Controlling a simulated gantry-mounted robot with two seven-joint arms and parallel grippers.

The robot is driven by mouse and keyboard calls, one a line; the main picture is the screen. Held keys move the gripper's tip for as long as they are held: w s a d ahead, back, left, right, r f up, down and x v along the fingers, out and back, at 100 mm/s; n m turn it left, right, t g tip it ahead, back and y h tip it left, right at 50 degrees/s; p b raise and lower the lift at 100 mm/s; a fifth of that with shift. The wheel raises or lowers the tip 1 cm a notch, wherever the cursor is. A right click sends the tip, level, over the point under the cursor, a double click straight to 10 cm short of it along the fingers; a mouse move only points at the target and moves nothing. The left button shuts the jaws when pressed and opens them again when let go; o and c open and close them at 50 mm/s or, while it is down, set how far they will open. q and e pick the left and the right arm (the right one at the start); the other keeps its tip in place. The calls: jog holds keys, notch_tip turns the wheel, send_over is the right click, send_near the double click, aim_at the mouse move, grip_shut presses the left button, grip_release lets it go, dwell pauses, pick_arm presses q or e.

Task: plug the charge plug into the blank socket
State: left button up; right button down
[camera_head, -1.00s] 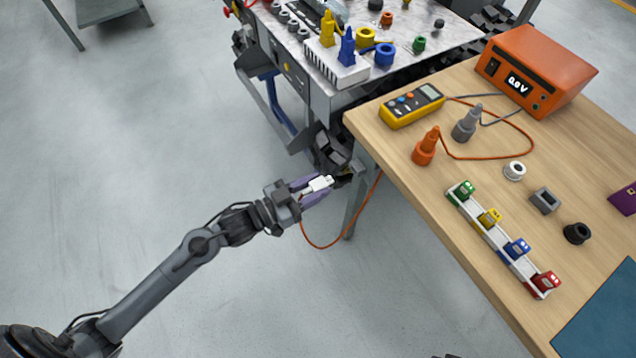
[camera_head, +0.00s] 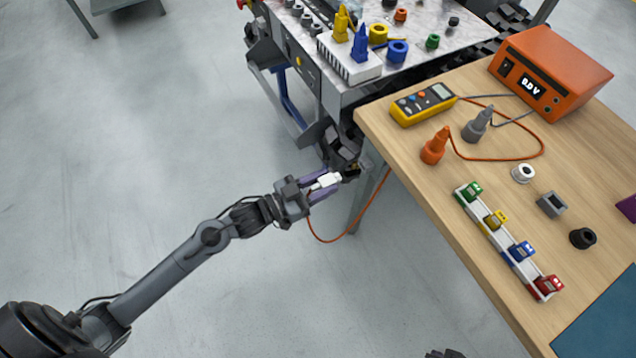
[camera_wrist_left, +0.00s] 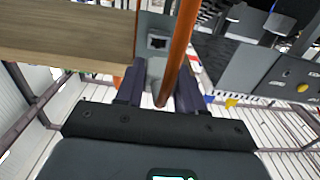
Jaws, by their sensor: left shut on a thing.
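My left gripper (camera_head: 326,181) is shut on the white charge plug (camera_head: 328,180), beside the carrier's corner and the wooden table's near-left edge. In the left wrist view, the purple fingers of the left gripper (camera_wrist_left: 160,90) flank the pale plug (camera_wrist_left: 156,70). An orange cable (camera_wrist_left: 177,50) runs from the plug and crosses the view; it also hangs in a loop in the head view (camera_head: 335,240). Beyond the plug, a grey panel bears a square socket (camera_wrist_left: 158,42). The wrist view does not clearly show whether plug and socket touch. My right gripper is not in view.
The tracked carrier (camera_head: 300,62) stands at the top, with a white block of coloured plugs on its deck. The wooden table (camera_head: 425,185) holds a multimeter (camera_head: 423,103), an orange power supply (camera_head: 550,73), and a rack of coloured pieces. Open floor lies left.

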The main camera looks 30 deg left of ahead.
aim_at(335, 179)
pick_arm(q)
jog(key=x, duration=0.2)
jog(key=shift+w+d, duration=0.2)
jog(key=shift+d, duration=0.1)
jog(key=shift+x, duration=1.05)
jog(key=shift+p, duration=0.55)
jog(key=shift+p, duration=0.35)
dwell(0.9)
jog(key=shift+p, duration=0.45)
jog(key=shift+w+d, duration=0.2)
jog(key=shift+w, duration=0.2)
jog(key=shift+w+d, duration=0.35)
jog(key=shift+w, duration=0.2)
